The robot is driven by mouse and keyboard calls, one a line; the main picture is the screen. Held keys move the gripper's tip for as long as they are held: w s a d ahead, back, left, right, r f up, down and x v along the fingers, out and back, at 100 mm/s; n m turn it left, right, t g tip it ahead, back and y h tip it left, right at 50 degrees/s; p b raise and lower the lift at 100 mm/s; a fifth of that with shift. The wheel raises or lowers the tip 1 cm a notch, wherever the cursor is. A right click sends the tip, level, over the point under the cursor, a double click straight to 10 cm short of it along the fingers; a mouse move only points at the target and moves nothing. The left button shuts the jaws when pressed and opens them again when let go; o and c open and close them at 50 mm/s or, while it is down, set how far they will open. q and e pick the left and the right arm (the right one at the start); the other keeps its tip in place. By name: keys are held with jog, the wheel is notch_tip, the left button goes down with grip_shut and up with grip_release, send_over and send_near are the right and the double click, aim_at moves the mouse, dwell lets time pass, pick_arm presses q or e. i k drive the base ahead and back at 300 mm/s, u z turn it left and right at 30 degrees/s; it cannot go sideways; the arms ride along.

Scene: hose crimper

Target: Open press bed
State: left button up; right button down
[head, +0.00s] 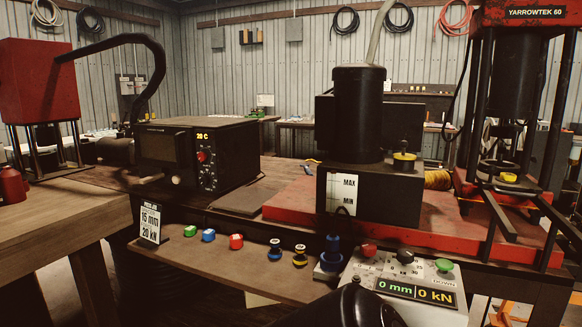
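The red-and-black press (515,14) labelled YARROWTEK 60 stands at the right, its top cut off by the frame. Its dark ram cylinder (516,80) hangs above the press bed (500,172), where a small yellow piece shows. The control box (412,283) at the front has a red button (369,249), a black knob (405,256) and a green button (444,265) near the word DOWN. Its display (416,291) reads 0 mm and 0 kN. Neither gripper shows. A dark rounded part at the bottom edge looks like my arm.
A shelf (180,262) holds coloured pieces and a card (149,222) reading 15 mm, 20 kN. Behind stand a black oven-like unit (195,152) reading 20 C and a black tank (368,190) marked MAX and MIN. A wooden table (60,220) is at left.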

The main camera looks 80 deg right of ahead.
aim_at(487, 173)
jog(key=z, duration=2.55)
